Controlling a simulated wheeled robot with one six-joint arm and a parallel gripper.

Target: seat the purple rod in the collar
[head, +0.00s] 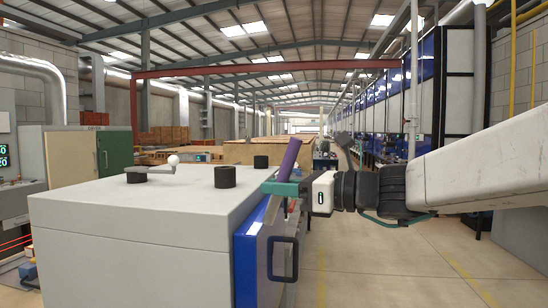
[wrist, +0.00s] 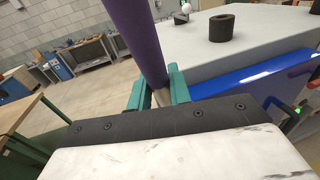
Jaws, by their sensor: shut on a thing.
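The purple rod (head: 288,157) is held in my gripper (head: 283,188) near its lower end, tilted with its top to the right in the head view. In the wrist view the rod (wrist: 138,38) rises from between the teal fingers (wrist: 156,92), which are shut on it. Its lower tip is hidden. A dark hollow collar (head: 225,177) stands on the grey cabinet top, left of my gripper and apart from the rod. A collar also shows in the wrist view (wrist: 222,27). A second dark ring (head: 261,162) stands farther back; I cannot tell which is the task's collar.
The grey cabinet (head: 130,225) has a blue door (head: 250,262) with a dark handle (head: 284,258) on its right side, below my gripper. A lever with a white ball (head: 173,160) stands on the top at the left.

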